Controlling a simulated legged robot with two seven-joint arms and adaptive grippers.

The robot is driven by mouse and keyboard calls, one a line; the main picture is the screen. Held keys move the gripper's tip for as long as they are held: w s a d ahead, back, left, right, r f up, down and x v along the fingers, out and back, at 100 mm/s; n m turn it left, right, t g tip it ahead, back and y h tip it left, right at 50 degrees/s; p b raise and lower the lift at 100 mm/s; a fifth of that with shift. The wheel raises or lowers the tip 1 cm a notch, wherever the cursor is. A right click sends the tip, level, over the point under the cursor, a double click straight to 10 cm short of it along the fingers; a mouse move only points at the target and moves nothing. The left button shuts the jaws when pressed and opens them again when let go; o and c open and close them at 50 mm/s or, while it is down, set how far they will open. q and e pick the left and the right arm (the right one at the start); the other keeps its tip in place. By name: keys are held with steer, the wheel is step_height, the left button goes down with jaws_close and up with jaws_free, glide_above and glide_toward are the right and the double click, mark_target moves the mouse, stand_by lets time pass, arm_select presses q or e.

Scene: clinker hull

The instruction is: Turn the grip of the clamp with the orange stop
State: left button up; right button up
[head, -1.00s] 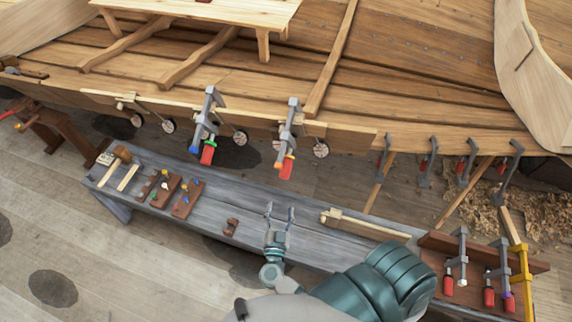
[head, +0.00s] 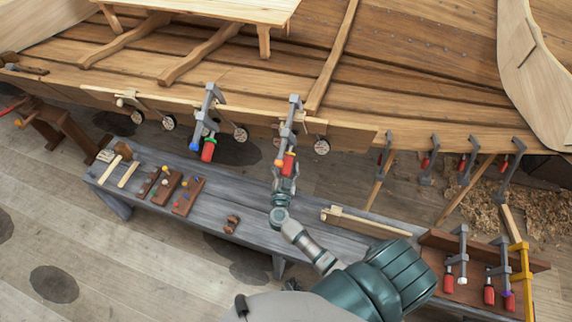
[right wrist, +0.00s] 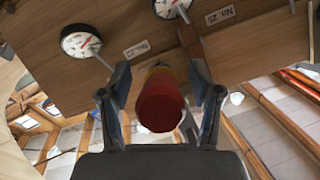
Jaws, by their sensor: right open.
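The clamp with the orange stop (head: 279,162) is a grey clamp (head: 292,118) on the hull's lower plank edge, with a red grip (head: 289,160) hanging below. My right gripper (head: 286,178) is just below this grip, pointing up at it. In the right wrist view the red grip (right wrist: 160,104) stands end-on between the two open fingers (right wrist: 160,88), with a gap on both sides. The orange stop is not clear in the right wrist view. My left gripper is not in view.
A similar clamp (head: 208,108) with a red grip and green and blue parts is to the left. Round dials (head: 321,147) hang along the plank. The grey bench (head: 205,212) below holds tools and blocks. A rack of spare clamps (head: 430,241) stands at right.

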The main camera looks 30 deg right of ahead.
steer(key=shift+w+d, duration=0.1)
steer(key=shift+w, duration=0.05)
steer(key=shift+c, duration=0.4)
steer(key=c, duration=1.1)
steer(key=shift+m+t+y+p, duration=0.3)
steer(key=shift+m, duration=0.1)
steer(key=shift+m+t+y, duration=0.5)
steer(key=shift+t, duration=0.1)
steer(key=shift+a, duration=0.2)
arm_select(q)
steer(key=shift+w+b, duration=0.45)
steer(key=shift+b, duration=0.1)
arm_select(e)
steer(key=shift+w+r+m+t+y, duration=0.1)
steer(key=shift+m+t+y, duration=0.2)
steer(key=shift+m+t, duration=0.35)
